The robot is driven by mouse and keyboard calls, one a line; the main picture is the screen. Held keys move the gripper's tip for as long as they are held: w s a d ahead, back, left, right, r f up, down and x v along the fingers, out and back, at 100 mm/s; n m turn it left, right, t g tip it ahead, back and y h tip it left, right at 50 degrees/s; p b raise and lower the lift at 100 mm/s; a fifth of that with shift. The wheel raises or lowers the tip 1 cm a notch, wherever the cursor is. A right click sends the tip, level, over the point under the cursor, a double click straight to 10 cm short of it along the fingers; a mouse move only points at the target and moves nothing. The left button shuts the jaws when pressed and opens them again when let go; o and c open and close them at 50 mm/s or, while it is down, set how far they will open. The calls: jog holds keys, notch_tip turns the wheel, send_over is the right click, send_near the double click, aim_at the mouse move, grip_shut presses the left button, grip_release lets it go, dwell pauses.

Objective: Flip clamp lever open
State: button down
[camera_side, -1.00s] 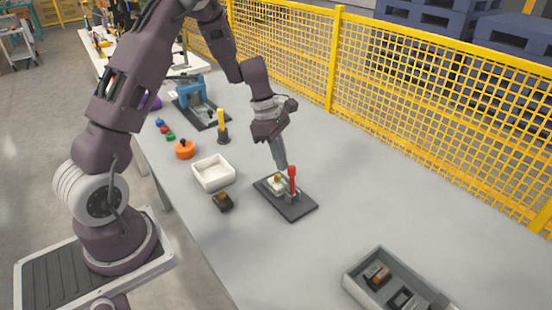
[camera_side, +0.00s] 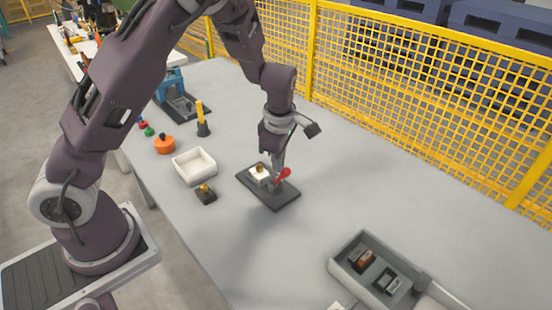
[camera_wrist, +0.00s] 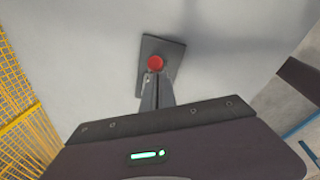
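The clamp's red lever (camera_side: 283,175) leans over low to the right above a dark base plate (camera_side: 279,199). A white block with a brass-coloured top (camera_side: 259,177) sits at the plate's left end. In the wrist view the lever's round red end (camera_wrist: 156,62) shows just beyond the fingertips, over the plate (camera_wrist: 173,60). My gripper (camera_side: 277,170) points down at the lever, its fingertips close beside or touching it; contact is hard to tell. The fingers (camera_wrist: 154,78) look closed together, with nothing clearly held between them. The clamp's lower part is partly hidden.
A grey tray (camera_side: 350,252) with parts is at front right. A yellow mesh fence (camera_side: 420,110) runs behind. The table right of the plate is clear.

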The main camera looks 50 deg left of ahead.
jog(key=shift+d+f, duration=0.15)
jog(key=shift+d, duration=0.4)
jog(key=s+r, duration=0.3)
jog(key=r, duration=0.8)
jog(key=shift+a+r, duration=0.25)
jog(key=shift+r, duration=0.05)
